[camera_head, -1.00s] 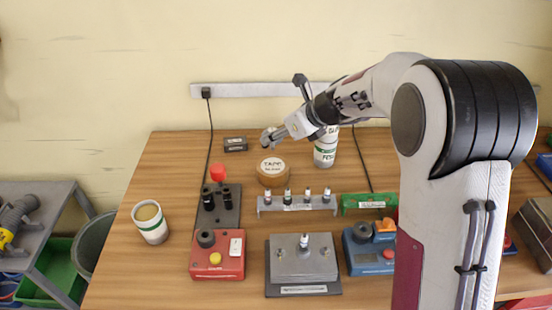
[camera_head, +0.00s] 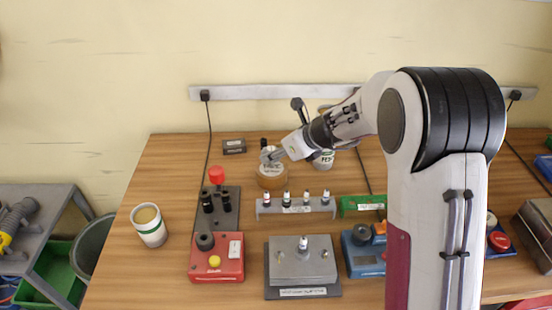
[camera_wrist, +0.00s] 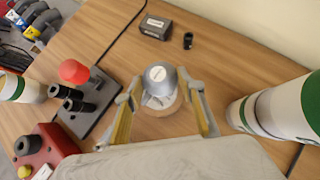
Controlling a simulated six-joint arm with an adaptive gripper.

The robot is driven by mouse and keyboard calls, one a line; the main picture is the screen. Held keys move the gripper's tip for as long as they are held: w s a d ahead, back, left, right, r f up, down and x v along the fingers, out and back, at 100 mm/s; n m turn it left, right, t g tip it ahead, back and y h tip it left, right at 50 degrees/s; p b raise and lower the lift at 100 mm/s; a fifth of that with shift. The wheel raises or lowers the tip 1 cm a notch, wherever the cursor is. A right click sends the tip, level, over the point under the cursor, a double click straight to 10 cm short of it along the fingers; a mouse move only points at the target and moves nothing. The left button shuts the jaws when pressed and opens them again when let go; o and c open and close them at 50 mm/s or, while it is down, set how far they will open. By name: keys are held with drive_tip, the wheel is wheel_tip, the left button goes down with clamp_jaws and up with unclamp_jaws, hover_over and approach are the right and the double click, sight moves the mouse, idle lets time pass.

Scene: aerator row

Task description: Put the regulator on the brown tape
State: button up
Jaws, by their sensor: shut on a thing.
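The brown tape (camera_head: 270,183) is a roll with a pale labelled top, lying on the wooden table left of my gripper's arm. My gripper (camera_head: 270,156) is directly over the tape. In the wrist view my gripper (camera_wrist: 165,95) is shut on a grey, round-topped piece, which looks to be the regulator (camera_wrist: 159,76). It stands over the tape (camera_wrist: 165,110), which shows below and around it. The regulator is small and partly hidden by the fingers in the head view. I cannot tell whether it touches the tape.
Behind the tape are a dark box (camera_head: 234,146) and a small black piece (camera_wrist: 188,41). A white-and-green can (camera_head: 323,160) stands close on the right. A rack with several small bottles (camera_head: 297,207) is in front. A red-knobbed base (camera_head: 217,212) is left.

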drive_tip(key=shift+f, duration=1.25)
drive_tip(key=shift+f, duration=0.1)
drive_tip(key=o, duration=1.3)
drive_tip(key=shift+c, duration=0.2)
drive_tip(key=shift+s+d+r, duration=0.25)
drive_tip(key=shift+d+r, duration=0.05)
drive_tip(key=shift+r, duration=0.25)
drive_tip(key=v, duration=1)
drive_tip(key=shift+s+d+r, duration=0.2)
drive_tip(key=shift+s+r, duration=0.05)
drive_tip(key=shift+s, duration=0.05)
